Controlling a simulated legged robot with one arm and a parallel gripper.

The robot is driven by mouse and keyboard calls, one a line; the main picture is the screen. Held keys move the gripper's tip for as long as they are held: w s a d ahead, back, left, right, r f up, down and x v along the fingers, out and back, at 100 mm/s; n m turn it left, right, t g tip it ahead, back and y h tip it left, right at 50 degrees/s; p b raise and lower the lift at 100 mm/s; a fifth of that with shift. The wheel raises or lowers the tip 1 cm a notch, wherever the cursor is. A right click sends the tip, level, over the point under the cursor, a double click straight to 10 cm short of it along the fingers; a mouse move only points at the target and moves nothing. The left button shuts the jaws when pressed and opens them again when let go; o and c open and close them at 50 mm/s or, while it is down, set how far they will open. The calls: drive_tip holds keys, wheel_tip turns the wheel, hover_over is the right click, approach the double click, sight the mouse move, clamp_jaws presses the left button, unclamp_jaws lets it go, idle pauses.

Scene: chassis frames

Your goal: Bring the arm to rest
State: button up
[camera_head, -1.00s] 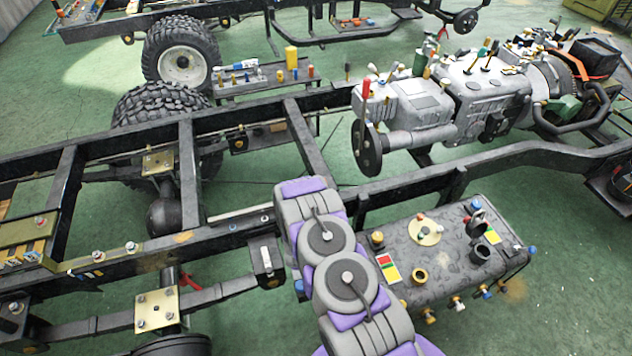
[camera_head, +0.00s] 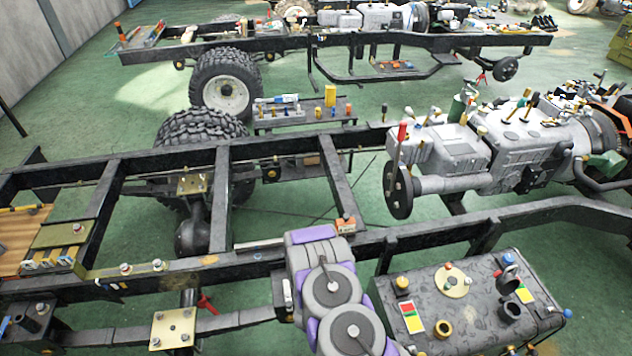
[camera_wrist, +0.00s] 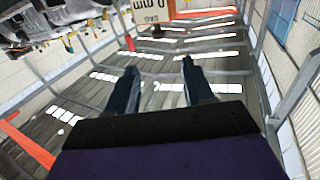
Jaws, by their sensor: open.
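My arm shows in the head view as grey and purple links with two round joints, reaching up from the bottom edge over the near frame rail. My gripper is out of sight in the head view. In the wrist view my gripper (camera_wrist: 160,84) has its two dark fingers wide apart, with nothing between them. Beyond the fingers the wrist view shows a roof with bright light panels, so the wrist camera looks upward.
A black chassis frame (camera_head: 226,190) spans the scene around my arm. A grey tank (camera_head: 467,318) stands close on the right. An engine (camera_head: 520,150) sits behind it. Wheels (camera_head: 224,88) and a small parts bench (camera_head: 300,118) stand farther back. Green floor (camera_head: 300,210) shows between the rails.

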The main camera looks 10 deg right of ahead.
drive_tip(key=shift+w, duration=0.1)
drive_tip(key=w+a+r+m+g+y, duration=0.1)
drive_tip(key=w+a+r+g+y, duration=0.35)
drive_tip(key=a+r, duration=0.3)
drive_tip(key=s+a+r+n+g+y, duration=0.2)
drive_tip(key=s+a+r+g+y, duration=0.3)
drive_tip(key=r, duration=0.5)
drive_tip(key=s+d+r+n+g, duration=0.1)
drive_tip(key=s+r+g, duration=0.2)
drive_tip(key=s, duration=1)
drive_tip(key=s+d+r+n+g+h, duration=0.1)
drive_tip(key=s+d+r+g, duration=0.1)
drive_tip(key=s+r, duration=0.6)
drive_tip(key=s+d+r+n+g+h, duration=0.1)
drive_tip(key=s+r, duration=0.5)
drive_tip(key=s, duration=1.3)
drive_tip(key=d+g, duration=0.1)
drive_tip(key=g, duration=0.1)
drive_tip(key=shift+s+r+n+g, duration=0.2)
drive_tip(key=shift+r+n+g, duration=0.1)
drive_tip(key=shift+n+g, duration=0.1)
